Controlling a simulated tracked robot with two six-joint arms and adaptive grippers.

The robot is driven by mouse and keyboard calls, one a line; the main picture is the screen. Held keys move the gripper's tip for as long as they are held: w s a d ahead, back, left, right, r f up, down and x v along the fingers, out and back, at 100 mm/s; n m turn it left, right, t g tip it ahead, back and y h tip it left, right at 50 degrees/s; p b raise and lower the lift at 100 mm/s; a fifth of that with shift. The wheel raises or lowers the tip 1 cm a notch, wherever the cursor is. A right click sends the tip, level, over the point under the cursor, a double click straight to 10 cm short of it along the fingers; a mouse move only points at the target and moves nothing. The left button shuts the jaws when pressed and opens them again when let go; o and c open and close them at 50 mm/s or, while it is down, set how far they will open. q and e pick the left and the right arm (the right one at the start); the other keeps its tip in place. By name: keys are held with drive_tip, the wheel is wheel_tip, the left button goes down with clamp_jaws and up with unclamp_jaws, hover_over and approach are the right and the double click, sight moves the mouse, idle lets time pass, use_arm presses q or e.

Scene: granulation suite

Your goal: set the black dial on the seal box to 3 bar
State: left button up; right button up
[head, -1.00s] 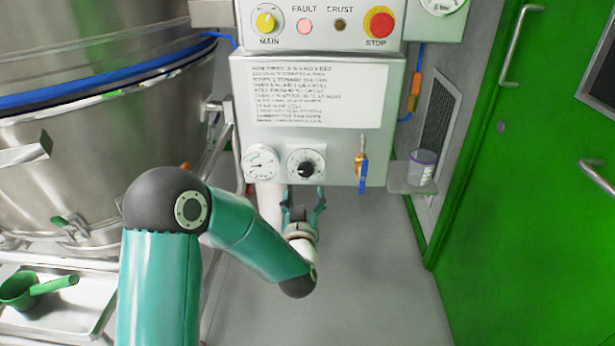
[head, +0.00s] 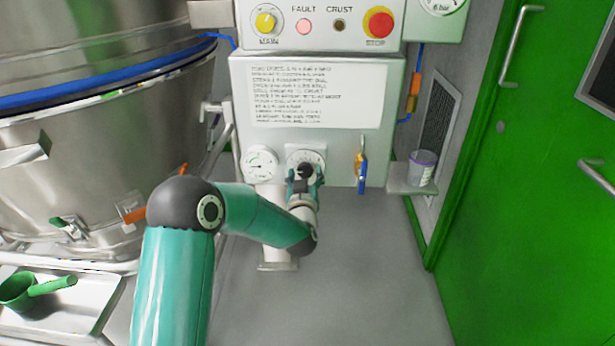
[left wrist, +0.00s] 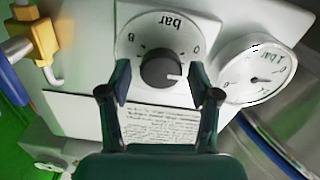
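The black dial (left wrist: 160,72) sits on a round white scale plate (left wrist: 150,38) marked "bar", with 0 and 8 legible, in the left wrist view. In the head view the dial (head: 305,170) is partly hidden by my gripper, on the lower front of the grey seal box (head: 235,100). My left gripper (left wrist: 160,88) is open, with its fingers to either side of the dial and a gap on each side. It also shows in the head view (head: 305,182). A white pointer mark on the dial is visible in the wrist view. My right gripper is not in view.
A pressure gauge (head: 259,165) is left of the dial. A valve with a blue handle (head: 362,178) hangs to its right. A small shelf (head: 410,190) holds a jar (head: 422,166).

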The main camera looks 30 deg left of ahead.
use_arm(q)
drive_tip(key=c, duration=0.8)
drive_tip(key=shift+d, duration=0.2)
drive_tip(key=shift+c, duration=0.2)
drive_tip(key=shift+a, duration=0.1)
drive_tip(key=shift+m, duration=0.4)
drive_tip(key=m, duration=0.5)
drive_tip(key=shift+r+m, duration=0.2)
drive_tip(key=shift+m, duration=0.1)
drive_tip(key=m+p, duration=0.1)
drive_tip(key=m, duration=0.4)
drive_tip(key=shift+m, duration=0.3)
drive_tip(key=shift+f, duration=0.1)
